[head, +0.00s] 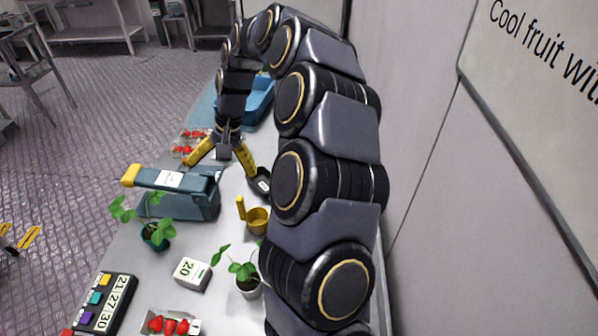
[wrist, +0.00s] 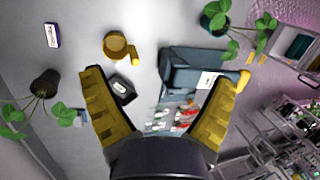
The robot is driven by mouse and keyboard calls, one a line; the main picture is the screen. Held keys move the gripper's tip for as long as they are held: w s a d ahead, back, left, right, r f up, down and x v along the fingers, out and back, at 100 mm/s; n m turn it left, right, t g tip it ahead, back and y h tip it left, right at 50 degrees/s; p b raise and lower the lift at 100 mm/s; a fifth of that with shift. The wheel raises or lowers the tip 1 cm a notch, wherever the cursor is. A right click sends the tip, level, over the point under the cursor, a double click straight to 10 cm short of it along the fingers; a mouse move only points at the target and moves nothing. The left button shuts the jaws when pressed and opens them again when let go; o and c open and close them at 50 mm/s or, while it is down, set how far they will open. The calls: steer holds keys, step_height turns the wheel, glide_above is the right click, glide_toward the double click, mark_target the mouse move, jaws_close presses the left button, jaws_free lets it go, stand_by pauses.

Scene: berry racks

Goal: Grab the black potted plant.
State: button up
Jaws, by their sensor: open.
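The black potted plant (wrist: 46,82) shows at the left of the wrist view, with green leaves spreading below and left of its dark pot. I cannot make out its pot in the head view, where my arm covers that side of the table. My gripper (head: 220,169) has two yellow fingers spread wide and empty over the table. In the wrist view, my gripper (wrist: 167,76) has the plant outside its left finger, apart from it.
A white-potted plant (head: 247,287), white block (head: 191,273) and blue crate (head: 260,100) are on the table. A wall stands at right.

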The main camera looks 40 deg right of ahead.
steer(key=s+d+f+m+h, duration=0.1)
steer(key=d+f+m, duration=0.2)
steer(key=d+f, duration=0.2)
steer(key=s+d+f+m+h, duration=0.1)
steer(key=d+f+m, duration=0.2)
steer(key=d, duration=0.8)
steer(key=s+d+f+m+h, duration=0.1)
steer(key=s+d+f+m, duration=0.1)
steer(key=d+f, duration=0.5)
steer(key=shift+s+d+f+m+g, duration=0.1)
steer(key=shift+d+m+g, duration=0.35)
steer(key=shift+d, duration=0.6)
steer(key=shift+s+d+f, duration=0.15)
steer(key=shift+d+f, duration=0.05)
steer(key=shift+f, duration=0.1)
steer(key=f, duration=0.7)
steer(key=shift+w+d+f, duration=0.1)
steer(key=shift+w+f, duration=0.05)
steer(key=shift+w, duration=0.2)
steer(key=c, duration=1.1)
